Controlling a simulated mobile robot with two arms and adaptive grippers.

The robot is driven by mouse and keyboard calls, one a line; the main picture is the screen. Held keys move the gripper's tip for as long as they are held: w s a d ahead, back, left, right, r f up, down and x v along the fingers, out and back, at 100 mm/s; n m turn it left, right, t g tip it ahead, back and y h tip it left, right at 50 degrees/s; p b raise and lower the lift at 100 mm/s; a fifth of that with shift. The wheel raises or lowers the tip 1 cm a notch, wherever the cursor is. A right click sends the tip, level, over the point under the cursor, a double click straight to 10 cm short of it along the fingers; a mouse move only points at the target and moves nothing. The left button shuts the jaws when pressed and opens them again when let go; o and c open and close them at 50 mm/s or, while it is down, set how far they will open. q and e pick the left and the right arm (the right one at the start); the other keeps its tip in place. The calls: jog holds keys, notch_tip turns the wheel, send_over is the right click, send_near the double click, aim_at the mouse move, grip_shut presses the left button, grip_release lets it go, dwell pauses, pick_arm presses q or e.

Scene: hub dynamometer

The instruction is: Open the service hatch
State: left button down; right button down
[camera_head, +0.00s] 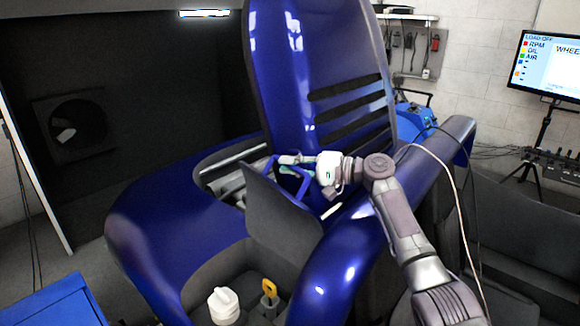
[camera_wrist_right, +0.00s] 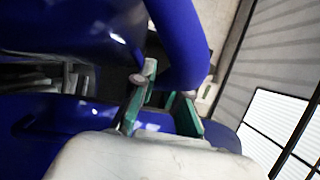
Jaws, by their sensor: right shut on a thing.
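A dark grey hatch panel (camera_head: 278,220) stands raised and tilted over an opening in the blue car body in the head view. A blue loop handle (camera_head: 303,186) shows at its upper edge. My right gripper (camera_head: 289,163) is at this handle, its fingers shut on it. In the right wrist view the thick blue bar of the handle (camera_wrist_right: 188,48) runs down between the green-grey fingers of the gripper (camera_wrist_right: 162,100). The exact contact is partly hidden. My left gripper is in neither view.
The opening below the panel holds a white-capped container (camera_head: 223,303) and a yellow-handled part (camera_head: 268,289). A tall blue hood with slots (camera_head: 320,60) stands up behind the gripper. A monitor (camera_head: 550,68) is at the right. A blue box (camera_head: 55,303) is at the lower left.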

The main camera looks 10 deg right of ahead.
jog(key=c, duration=1.2)
grip_release()
jog(key=v, duration=1.2)
jog(key=shift+a+r, duration=0.1)
jog(key=shift+r, duration=0.1)
